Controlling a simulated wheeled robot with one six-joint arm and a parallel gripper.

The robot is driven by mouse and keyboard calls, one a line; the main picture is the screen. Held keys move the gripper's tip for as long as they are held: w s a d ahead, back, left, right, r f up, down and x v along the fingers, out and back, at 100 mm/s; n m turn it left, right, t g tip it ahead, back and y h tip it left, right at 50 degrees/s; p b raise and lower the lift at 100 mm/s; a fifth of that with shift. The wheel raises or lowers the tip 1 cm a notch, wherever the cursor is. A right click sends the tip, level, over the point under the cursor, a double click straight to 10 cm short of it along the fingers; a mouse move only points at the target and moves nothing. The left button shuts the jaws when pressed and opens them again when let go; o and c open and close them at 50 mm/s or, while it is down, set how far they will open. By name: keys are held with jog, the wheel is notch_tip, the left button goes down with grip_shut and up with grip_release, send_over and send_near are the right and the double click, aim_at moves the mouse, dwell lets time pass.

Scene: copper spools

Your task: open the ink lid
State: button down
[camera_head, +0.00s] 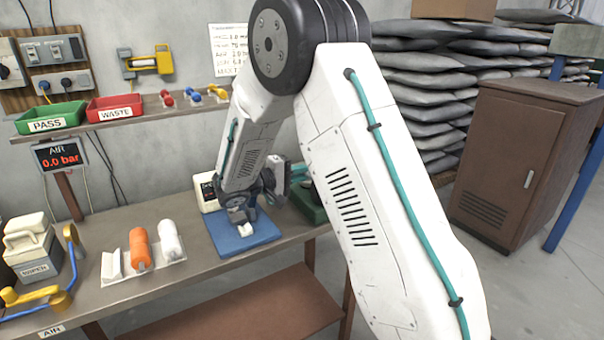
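No thing in view is plainly marked as ink, so I cannot tell which part is the ink lid. My gripper (241,212) points down over the blue mat (262,236) on the bench. A small white block (245,231) shows at the fingertips, on or just above the mat. The fingers are small and dark here, and I cannot tell whether they hold the block. A beige box with a small display (205,190) stands behind the mat, partly hidden by my arm. A green device (308,203) stands right of the mat, also partly hidden.
On the bench (95,222) stand a beige lidded box with a handle (30,248), a blue-yellow air tool (38,296), and a white holder (112,264) with orange and white spools. Above are a green PASS tray (48,122) and a red WASTE tray (115,110). A brown cabinet (520,160) stands right.

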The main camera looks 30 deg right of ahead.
jog(key=c, duration=1.6)
grip_release()
jog(key=shift+s+d+f, duration=0.1)
jog(key=shift+s, duration=0.1)
jog(key=shift+w+a+r, duration=0.15)
jog(key=shift+a, duration=1.8)
jog(key=shift+w+a+r, duration=0.1)
jog(key=shift+a+r, duration=0.05)
jog(key=shift+a, duration=1.8)
